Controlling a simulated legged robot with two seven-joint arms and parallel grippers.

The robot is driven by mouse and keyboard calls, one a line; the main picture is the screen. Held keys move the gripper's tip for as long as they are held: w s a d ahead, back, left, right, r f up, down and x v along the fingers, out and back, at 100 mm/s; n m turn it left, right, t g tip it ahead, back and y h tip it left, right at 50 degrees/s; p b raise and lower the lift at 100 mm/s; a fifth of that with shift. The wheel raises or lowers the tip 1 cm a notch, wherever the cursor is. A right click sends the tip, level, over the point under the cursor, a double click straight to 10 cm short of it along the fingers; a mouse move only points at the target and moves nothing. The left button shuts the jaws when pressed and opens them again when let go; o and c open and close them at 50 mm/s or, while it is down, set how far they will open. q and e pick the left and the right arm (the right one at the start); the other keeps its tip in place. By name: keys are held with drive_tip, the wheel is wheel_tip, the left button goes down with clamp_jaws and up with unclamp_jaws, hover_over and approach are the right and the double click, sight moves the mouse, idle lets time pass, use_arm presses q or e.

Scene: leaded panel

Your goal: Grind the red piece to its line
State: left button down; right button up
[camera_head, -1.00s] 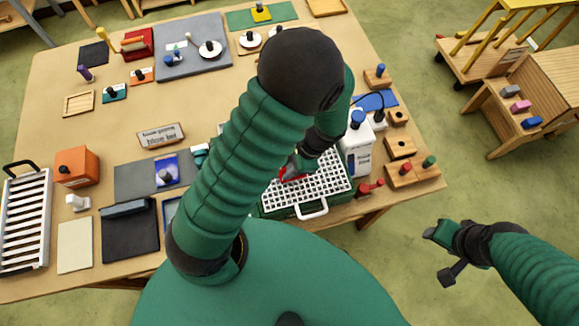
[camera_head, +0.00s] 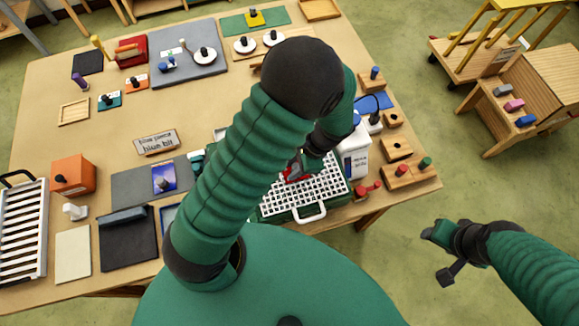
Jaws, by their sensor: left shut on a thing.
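The red piece (camera_head: 291,178) shows only as a small red patch at my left gripper, over the far part of the grinder's white grid. My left gripper (camera_head: 297,169) is shut on the red piece and partly hidden behind my own arm. The grinder (camera_head: 315,190) has a white grid top, a dark green body and a white front handle. I cannot tell whether the piece touches the grid, and its line is not visible. My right gripper (camera_head: 440,254) is open and empty, off the table at the lower right.
A white bottle (camera_head: 353,155) and wooden blocks with coloured pegs (camera_head: 407,173) crowd the grinder's right side. A sign (camera_head: 157,141), an orange box (camera_head: 74,174), a dark mat (camera_head: 127,238) and a white rack (camera_head: 22,230) lie left. A wooden cart (camera_head: 520,95) stands right of the table.

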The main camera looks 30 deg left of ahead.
use_arm(q)
drive_tip(key=shift+w+d, duration=0.15)
drive_tip(key=shift+w+d, duration=0.8)
drive_tip(key=shift+w, duration=0.3)
drive_tip(key=shift+s+a+p, duration=0.3)
drive_tip(key=shift+s+a, duration=0.5)
drive_tip(key=shift+s, duration=0.05)
drive_tip(key=shift+s+a, duration=0.2)
drive_tip(key=shift+s+a, duration=0.85)
drive_tip(key=shift+s, duration=0.25)
drive_tip(key=shift+w+d+p, duration=0.35)
drive_tip(key=shift+w+d, duration=0.55)
drive_tip(key=shift+w, duration=0.25)
